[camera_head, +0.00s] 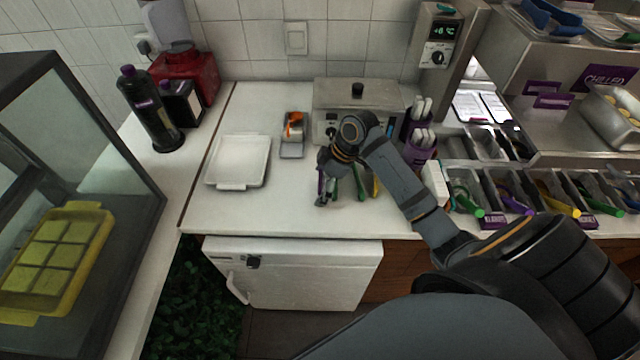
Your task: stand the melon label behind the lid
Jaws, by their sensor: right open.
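My right gripper (328,190) is open, low over the white counter in front of the steel box. A small purple piece (321,184) shows right at its fingers; I cannot tell whether it is a label or whether it is touched. A flat white tray-like piece (238,161), possibly also a lid, lies to the left. Several purple labels are at the right, such as one at the bins (494,222); their text is too small to tell which is melon. My left gripper is out of view.
Green (360,184) and yellow (376,186) handles show beside my gripper, partly hidden by my arm. Dark bottles (148,108) stand back left. The counter's front left is clear.

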